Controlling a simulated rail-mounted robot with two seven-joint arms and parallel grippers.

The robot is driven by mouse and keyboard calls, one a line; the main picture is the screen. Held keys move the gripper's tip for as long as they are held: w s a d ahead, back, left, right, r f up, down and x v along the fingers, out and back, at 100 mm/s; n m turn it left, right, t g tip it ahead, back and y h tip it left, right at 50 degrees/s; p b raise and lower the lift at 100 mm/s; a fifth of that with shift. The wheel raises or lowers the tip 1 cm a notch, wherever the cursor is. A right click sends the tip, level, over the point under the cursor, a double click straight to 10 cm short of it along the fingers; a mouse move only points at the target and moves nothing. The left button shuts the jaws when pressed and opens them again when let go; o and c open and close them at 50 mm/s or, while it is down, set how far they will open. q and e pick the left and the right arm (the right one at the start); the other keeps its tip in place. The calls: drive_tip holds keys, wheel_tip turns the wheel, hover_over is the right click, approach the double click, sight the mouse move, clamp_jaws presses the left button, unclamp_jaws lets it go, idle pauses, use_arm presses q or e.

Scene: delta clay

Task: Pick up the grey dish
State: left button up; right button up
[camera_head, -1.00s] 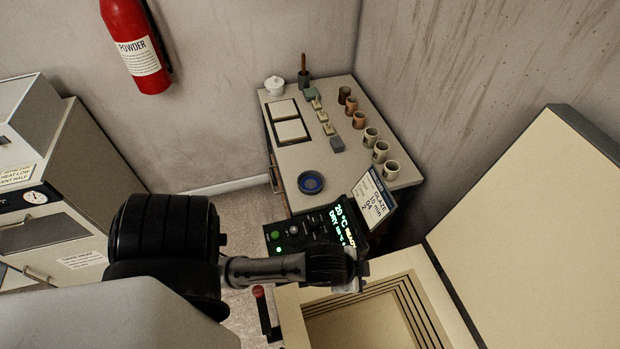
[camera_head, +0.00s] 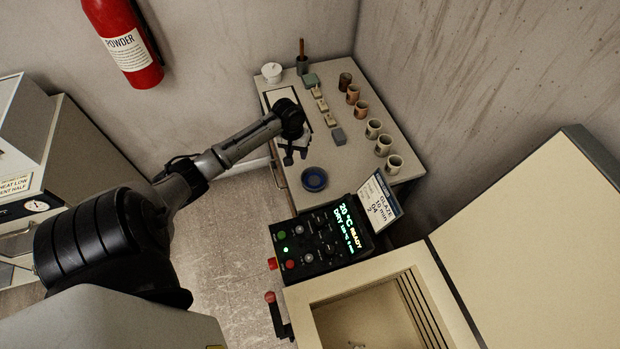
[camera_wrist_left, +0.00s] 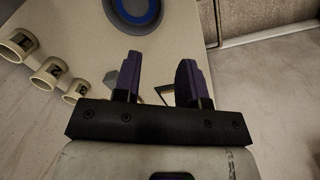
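The grey dish (camera_head: 314,179) is a small round dish with a blue ring inside, lying flat near the left edge of the bench (camera_head: 345,180). It also shows at the top edge of the left wrist view (camera_wrist_left: 136,8), partly cut off. My left gripper (camera_head: 295,158) is over the bench, just behind the dish in the head view and apart from it. In the left wrist view the two fingers of my left gripper (camera_wrist_left: 160,62) are spread, with nothing held between them. My right gripper is in no view.
Several mugs (camera_head: 383,146) line the bench's right side. Small blocks (camera_head: 339,136), a white lidded pot (camera_head: 272,72) and a brush holder (camera_head: 302,66) stand farther back. A lit control panel (camera_head: 322,236) and sign (camera_head: 379,198) stand in front, by the open kiln (camera_head: 365,290).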

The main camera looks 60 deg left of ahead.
use_arm(q)
drive_tip(key=b, duration=0.1)
hover_over(303, 175)
drive_tip(key=f, duration=0.7)
drive_tip(key=shift+s+a+f, duration=0.25)
drive_tip(key=shift+s, duration=0.1)
drive_tip(key=shift+f, duration=0.95)
drive_tip(key=shift+w+d+f+b, duration=0.15)
drive_tip(key=shift+f+b, duration=0.2)
drive_tip(key=shift+f, duration=0.7)
drive_tip(key=shift+w+d+f+b, duration=0.15)
drive_tip(key=shift+f+b, duration=0.15)
drive_tip(key=shift+f, duration=0.75)
drive_tip(key=shift+s, duration=0.1)
drive_tip(key=shift+c, duration=1.4)
clamp_jaws()
